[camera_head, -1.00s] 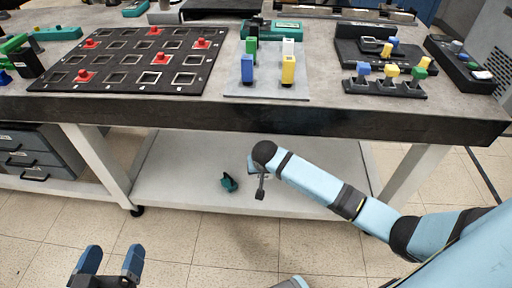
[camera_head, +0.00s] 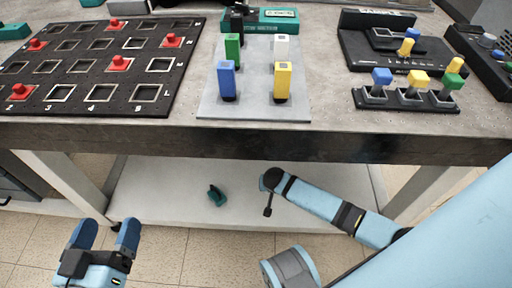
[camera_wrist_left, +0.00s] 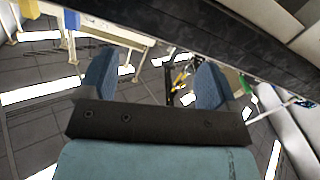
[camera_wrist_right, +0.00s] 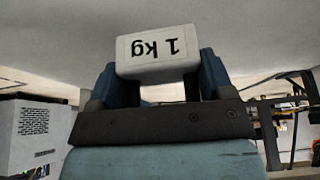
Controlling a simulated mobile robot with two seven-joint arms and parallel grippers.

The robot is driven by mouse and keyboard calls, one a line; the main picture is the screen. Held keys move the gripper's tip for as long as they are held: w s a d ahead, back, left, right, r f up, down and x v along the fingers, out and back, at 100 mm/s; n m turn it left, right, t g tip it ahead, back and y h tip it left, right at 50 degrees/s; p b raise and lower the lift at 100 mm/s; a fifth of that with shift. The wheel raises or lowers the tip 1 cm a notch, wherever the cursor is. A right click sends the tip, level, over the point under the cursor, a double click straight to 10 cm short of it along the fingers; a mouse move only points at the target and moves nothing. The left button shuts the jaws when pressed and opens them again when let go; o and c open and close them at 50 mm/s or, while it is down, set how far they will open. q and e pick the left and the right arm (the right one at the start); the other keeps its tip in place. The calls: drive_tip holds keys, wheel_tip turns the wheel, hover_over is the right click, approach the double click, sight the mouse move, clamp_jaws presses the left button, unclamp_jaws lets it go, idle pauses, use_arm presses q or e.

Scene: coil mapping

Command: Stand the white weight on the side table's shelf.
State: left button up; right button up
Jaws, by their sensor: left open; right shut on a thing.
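The white weight (camera_wrist_right: 157,53) shows in the right wrist view, with "1 kg" on it upside down in the picture. My right gripper (camera_wrist_right: 158,80) is shut on it, one blue finger at each side. A pale surface (camera_wrist_right: 60,45) lies behind and above the weight in that view; I cannot tell whether the weight touches it. In the head view, the white lower shelf (camera_head: 160,190) is under the table, and my right arm reaches in over it. The weight is not visible there. My left gripper (camera_head: 105,235) is open and empty in front of the shelf; it also shows in the left wrist view (camera_wrist_left: 155,85).
A small green object (camera_head: 216,195) lies on the shelf. The tabletop (camera_head: 330,130) above holds a black grid board (camera_head: 85,100), a grey plate (camera_head: 250,106) with coloured blocks, and a black block holder (camera_head: 405,101). The table's front edge overhangs the shelf. Legs stand at both sides.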

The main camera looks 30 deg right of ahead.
wheel_tip(320, 180, down, 5)
drive_tip(key=b, duration=0.3)
drive_tip(key=shift+f, duration=0.7)
wheel_tip(320, 180, down, 3)
drive_tip(key=shift+b, duration=1.2)
drive_tip(key=shift+f, duration=0.1)
use_arm(q)
drive_tip(key=w+f+m, duration=0.1)
drive_tip(key=w+a+f+m, duration=0.1)
drive_tip(key=shift+m+h, duration=0.3)
drive_tip(key=shift+m, duration=0.1)
drive_tip(key=shift+s+f, duration=0.1)
use_arm(e)
drive_tip(key=o, duration=1.6)
drive_tip(key=shift+f, duration=0.1)
